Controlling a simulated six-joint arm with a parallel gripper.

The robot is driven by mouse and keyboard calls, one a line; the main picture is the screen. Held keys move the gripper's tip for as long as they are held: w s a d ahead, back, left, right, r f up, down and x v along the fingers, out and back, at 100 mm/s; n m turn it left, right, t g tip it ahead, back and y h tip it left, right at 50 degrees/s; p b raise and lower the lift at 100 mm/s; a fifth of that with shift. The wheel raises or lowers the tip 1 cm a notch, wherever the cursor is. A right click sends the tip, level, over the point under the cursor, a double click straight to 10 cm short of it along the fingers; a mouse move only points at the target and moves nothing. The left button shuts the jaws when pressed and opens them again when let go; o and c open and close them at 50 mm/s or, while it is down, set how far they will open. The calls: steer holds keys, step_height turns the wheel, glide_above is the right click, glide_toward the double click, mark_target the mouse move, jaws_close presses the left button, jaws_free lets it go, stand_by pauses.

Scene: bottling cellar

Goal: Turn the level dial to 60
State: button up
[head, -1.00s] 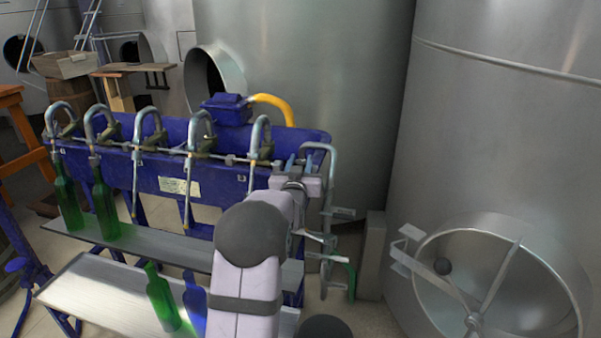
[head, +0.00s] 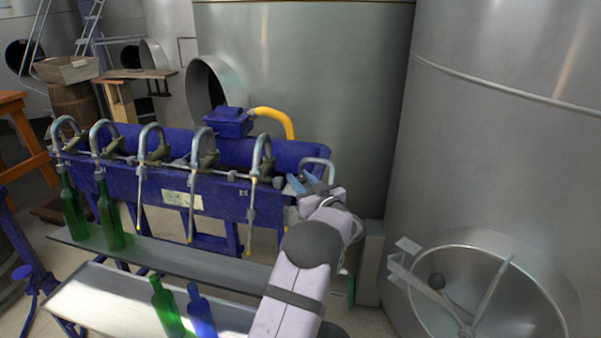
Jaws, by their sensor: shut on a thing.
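My gripper (head: 305,184), with blue fingertips, is at the right end of the blue bottling machine (head: 225,193), in front of a bent grey pipe (head: 319,161). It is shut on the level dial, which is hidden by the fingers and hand. No dial face, scale or pointer can be read, so I cannot tell its setting. My arm reaches up to it from the bottom of the picture.
Several curved filler spouts (head: 152,138) line the machine. Two green bottles (head: 108,218) stand under the left spouts. A green bottle (head: 166,308) and a blue bottle (head: 201,312) are on the lower front shelf (head: 95,298). A steel tank (head: 480,130) with an open hatch stands right.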

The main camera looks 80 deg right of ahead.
mark_target(304, 181)
steer(key=shift+n+t+y, duration=0.3)
steer(key=shift+t, duration=0.1)
steer(key=shift+r, duration=0.1)
steer(key=o, duration=1)
steer(key=shift+s+a, duration=0.1)
steer(key=b+v, duration=0.1)
steer(key=v, duration=0.6)
